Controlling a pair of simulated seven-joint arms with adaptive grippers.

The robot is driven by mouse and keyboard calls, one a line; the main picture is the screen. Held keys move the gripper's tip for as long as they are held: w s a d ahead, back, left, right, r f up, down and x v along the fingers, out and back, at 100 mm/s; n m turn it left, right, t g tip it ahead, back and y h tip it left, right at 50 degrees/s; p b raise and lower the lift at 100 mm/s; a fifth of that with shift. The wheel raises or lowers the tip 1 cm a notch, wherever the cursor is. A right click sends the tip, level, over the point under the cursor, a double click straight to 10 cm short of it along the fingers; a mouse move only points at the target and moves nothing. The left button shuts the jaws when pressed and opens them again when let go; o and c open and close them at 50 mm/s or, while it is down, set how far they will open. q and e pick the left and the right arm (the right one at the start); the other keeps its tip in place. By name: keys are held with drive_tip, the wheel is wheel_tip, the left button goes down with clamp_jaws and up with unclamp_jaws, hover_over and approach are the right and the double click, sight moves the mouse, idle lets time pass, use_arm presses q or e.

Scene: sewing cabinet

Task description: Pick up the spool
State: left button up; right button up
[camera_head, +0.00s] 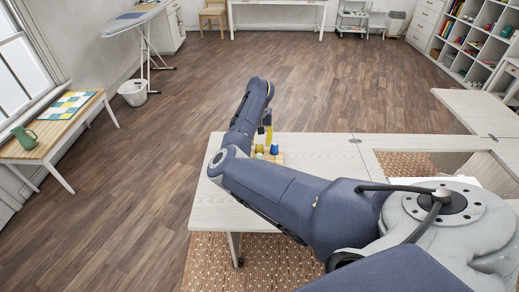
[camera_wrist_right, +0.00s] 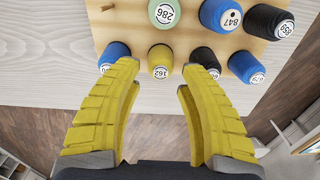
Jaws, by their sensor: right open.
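Several spools stand in rows on a light wooden rack (camera_wrist_right: 200,22). In the right wrist view they include a yellow spool (camera_wrist_right: 160,60) labelled 162, a blue spool (camera_wrist_right: 115,55), a dark spool (camera_wrist_right: 205,60) and another blue spool (camera_wrist_right: 245,66). Behind them are a pale green spool labelled 286 (camera_wrist_right: 166,12), a blue spool labelled 847 (camera_wrist_right: 222,14) and a dark spool (camera_wrist_right: 268,20). My right gripper (camera_head: 267,124) is open and empty. Its yellow fingertips lie on either side of the yellow spool in the wrist view; contact cannot be told. My left gripper is out of view.
The rack sits near the end of a pale wooden table (camera_head: 320,150), partly hidden by my right arm in the head view. A rectangular opening (camera_head: 408,164) lies in the table to the right. Open floor (camera_head: 150,180) lies left.

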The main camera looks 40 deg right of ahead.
sight(259, 145)
wheel_tip(259, 145, down, 5)
drive_tip(key=shift+a+r, duration=0.1)
idle(0.3)
drive_tip(key=shift+c, duration=0.4)
drive_tip(key=c, duration=0.7)
